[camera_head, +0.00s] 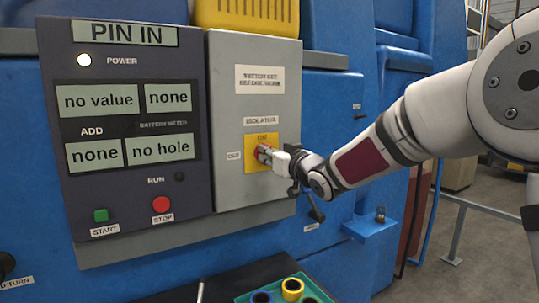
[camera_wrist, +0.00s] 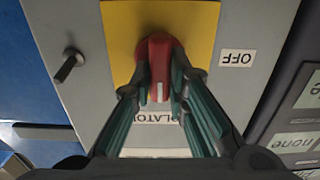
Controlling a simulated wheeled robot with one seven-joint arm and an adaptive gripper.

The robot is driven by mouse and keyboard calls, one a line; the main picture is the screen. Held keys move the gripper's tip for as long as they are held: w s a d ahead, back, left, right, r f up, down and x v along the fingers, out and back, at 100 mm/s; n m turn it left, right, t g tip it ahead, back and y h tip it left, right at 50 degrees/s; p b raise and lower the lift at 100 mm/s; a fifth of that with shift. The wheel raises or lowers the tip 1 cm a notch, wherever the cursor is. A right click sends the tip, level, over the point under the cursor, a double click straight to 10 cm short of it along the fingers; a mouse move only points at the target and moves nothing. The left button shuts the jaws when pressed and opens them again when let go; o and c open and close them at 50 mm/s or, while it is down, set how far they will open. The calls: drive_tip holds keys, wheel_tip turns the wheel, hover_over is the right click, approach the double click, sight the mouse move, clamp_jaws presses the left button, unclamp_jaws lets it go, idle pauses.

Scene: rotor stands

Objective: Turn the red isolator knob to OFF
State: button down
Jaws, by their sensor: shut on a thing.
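The red isolator knob (camera_head: 258,152) sits on a yellow plate (camera_head: 249,163) on the grey panel, mostly hidden by my gripper in the head view. ON is printed above it and an OFF label (camera_head: 234,156) is to its left. In the wrist view the knob (camera_wrist: 159,50) appears upside down, its white line pointing down toward the ISOLATOR label (camera_wrist: 155,117), the ON side. The OFF label (camera_wrist: 237,58) is to the right there. My gripper (camera_wrist: 161,85) is shut on the knob, one finger on each side. The gripper (camera_head: 268,154) also reaches it from the right in the head view.
A dark display panel (camera_head: 125,185) with a green START button (camera_head: 101,215) and red STOP button (camera_head: 161,205) is left of the grey panel. A black lever (camera_head: 314,209) is below right of the knob. A green tray (camera_head: 245,299) with rings is at the bottom.

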drive_tip(key=shift+n+b, duration=0.35)
drive_tip(key=shift+n, duration=0.05)
drive_tip(key=n+b, duration=0.1)
drive_tip(key=n, duration=0.1)
drive_tip(key=n+b, duration=0.1)
drive_tip(key=b, duration=0.1)
drive_tip(key=shift+w+a+f+n+b, duration=0.1)
drive_tip(key=shift+a+f+n+b, duration=0.1)
drive_tip(key=shift+n+b, duration=0.15)
drive_tip(key=n+b, duration=0.8)
drive_tip(key=n, duration=0.1)
drive_tip(key=n+b, duration=0.4)
drive_tip(key=shift+s+f+b, duration=0.2)
drive_tip(key=shift+s+b, duration=0.05)
drive_tip(key=shift+b, duration=0.15)
drive_tip(key=shift+n, duration=0.35)
drive_tip(key=c, duration=1.6)
unclamp_jaws()
drive_tip(key=shift+o, duration=0.2)
